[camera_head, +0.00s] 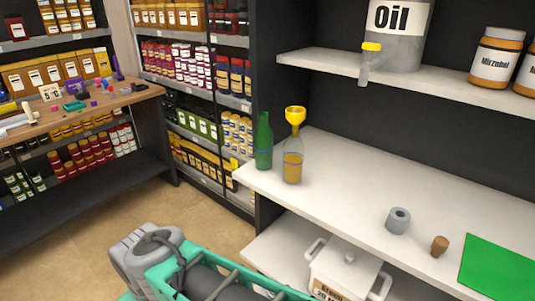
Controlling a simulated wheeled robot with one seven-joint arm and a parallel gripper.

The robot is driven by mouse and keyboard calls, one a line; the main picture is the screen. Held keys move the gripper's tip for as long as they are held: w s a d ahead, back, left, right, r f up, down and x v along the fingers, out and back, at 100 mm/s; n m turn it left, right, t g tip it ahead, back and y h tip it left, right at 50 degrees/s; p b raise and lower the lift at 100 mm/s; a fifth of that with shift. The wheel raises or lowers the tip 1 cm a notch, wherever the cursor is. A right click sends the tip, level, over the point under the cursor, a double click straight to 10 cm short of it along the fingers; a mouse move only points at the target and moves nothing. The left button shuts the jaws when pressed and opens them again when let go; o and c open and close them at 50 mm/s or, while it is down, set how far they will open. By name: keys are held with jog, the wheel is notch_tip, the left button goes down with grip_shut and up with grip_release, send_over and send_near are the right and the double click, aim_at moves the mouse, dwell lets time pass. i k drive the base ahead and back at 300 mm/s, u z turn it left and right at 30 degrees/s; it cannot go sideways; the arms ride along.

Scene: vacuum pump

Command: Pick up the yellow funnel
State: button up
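The yellow funnel (295,115) sits upright in the mouth of a clear bottle (293,166). The bottle holds amber liquid and stands on the white counter (340,175), close to its left end. A green bottle (263,142) stands just left of it, a small gap apart. My gripper cannot be made out in this view. Grey and teal parts, likely mine, show at the bottom, well below and in front of the counter.
A grey oil container (398,45) with a yellow-topped tap (370,60) stands on the shelf above, right of the funnel. A grey ring (397,220), a cork (439,246) and a green sheet (500,268) lie on the counter. The counter's middle is clear.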

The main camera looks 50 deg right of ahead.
aim_at(295, 115)
jog(key=z, duration=1.9)
